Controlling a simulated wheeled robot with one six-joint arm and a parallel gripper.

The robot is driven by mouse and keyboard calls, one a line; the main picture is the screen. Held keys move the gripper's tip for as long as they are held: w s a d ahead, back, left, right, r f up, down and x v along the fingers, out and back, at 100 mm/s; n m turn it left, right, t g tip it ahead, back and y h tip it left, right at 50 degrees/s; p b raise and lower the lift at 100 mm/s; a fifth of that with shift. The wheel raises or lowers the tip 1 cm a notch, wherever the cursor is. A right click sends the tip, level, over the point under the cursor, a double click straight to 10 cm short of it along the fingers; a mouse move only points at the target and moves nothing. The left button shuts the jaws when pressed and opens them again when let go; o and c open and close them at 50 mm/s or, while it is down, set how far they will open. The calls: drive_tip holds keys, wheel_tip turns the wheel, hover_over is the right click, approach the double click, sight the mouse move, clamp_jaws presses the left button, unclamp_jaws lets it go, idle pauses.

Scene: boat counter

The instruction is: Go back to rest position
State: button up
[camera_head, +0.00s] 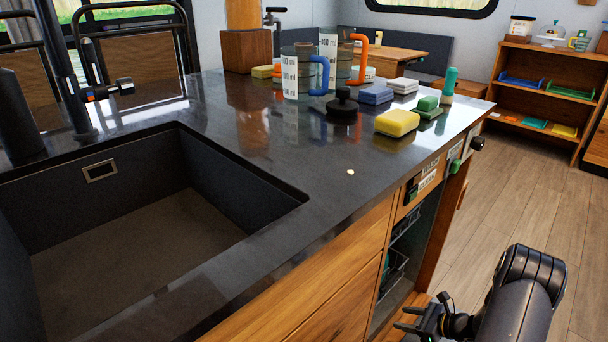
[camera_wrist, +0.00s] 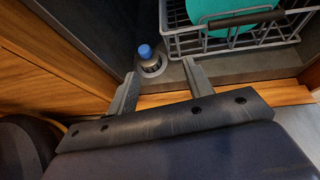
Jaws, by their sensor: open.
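My gripper (camera_head: 416,320) is low at the bottom right of the head view, in front of the open cabinet below the counter. In the wrist view my gripper (camera_wrist: 160,80) has its two fingers spread apart with nothing between the tips. Beyond the fingers, on the grey floor of the open compartment, stands a small bottle with a blue cap (camera_wrist: 150,60). The gripper does not hold it. My arm reaches in from the bottom right of the head view.
A grey wire rack (camera_wrist: 235,38) holds a teal dish (camera_wrist: 225,10) beside the bottle. The dark counter (camera_head: 300,150) with its sink (camera_head: 140,235) is to the left. Sponges, including a yellow one (camera_head: 397,122), and measuring jugs stand on it. The wooden floor (camera_head: 530,190) at right is clear.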

drive_tip(key=w+a+r+m+t+h+b, duration=0.1)
drive_tip(key=a+r+m+h, duration=0.1)
drive_tip(key=r, duration=0.6)
drive_tip(key=w+a+r+m+t+h+b, duration=0.2)
drive_tip(key=a+r+m, duration=0.1)
drive_tip(key=r, duration=0.5)
drive_tip(key=shift+w+a+r, duration=0.15)
drive_tip(key=shift+w+r, duration=0.05)
drive_tip(key=shift+r, duration=0.1)
